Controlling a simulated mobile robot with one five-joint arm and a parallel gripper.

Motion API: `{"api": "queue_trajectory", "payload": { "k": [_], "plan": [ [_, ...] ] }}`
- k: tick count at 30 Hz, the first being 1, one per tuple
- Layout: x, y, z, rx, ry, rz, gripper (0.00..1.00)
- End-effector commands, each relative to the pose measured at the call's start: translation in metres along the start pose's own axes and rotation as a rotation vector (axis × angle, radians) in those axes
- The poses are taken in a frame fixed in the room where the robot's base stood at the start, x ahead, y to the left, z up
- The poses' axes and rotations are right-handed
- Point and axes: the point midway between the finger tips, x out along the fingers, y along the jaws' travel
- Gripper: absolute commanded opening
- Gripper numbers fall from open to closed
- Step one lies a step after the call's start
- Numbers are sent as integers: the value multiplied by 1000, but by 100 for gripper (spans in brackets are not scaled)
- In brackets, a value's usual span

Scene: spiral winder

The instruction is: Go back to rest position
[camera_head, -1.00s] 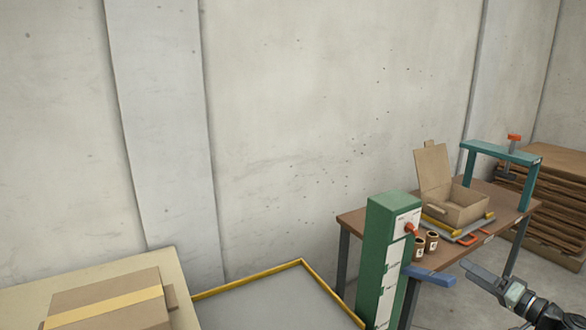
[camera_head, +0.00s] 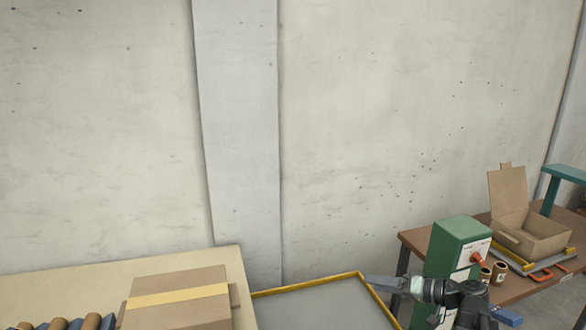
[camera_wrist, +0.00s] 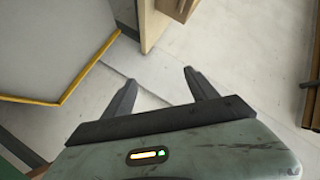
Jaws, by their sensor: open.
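My gripper (camera_head: 372,282) is at the lower right of the head view, in front of the green cabinet (camera_head: 455,243) and over the right edge of the grey, yellow-edged platform. In the wrist view my gripper (camera_wrist: 157,88) shows two dark fingers spread apart with nothing between them. Pale floor shows beyond the fingertips.
A taped cardboard box (camera_head: 178,299) sits on a beige surface at lower left, beside several brown rolls (camera_head: 75,323). The grey platform has a yellow edge (camera_head: 310,285).

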Motion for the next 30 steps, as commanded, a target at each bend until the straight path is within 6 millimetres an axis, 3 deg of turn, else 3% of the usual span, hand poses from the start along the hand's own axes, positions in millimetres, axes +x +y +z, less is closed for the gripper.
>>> {"api": "queue_trajectory", "payload": {
  "k": [1, 4, 6, 10, 14, 18, 21, 30],
  "plan": [
    [37, -24, 16, -12, -105, 4, 67],
    [96, -50, 64, -31, -321, 59, 67],
    [123, -63, 98, -47, -460, 121, 67],
    [148, -73, 154, -81, -688, 296, 67],
    [135, -55, 183, -93, -826, 549, 67],
    [92, -16, 182, -47, -852, 825, 67],
    [70, 0, 177, -5, -839, 971, 67],
    [68, 0, 177, 54, -809, 1014, 67]
  ]
}}
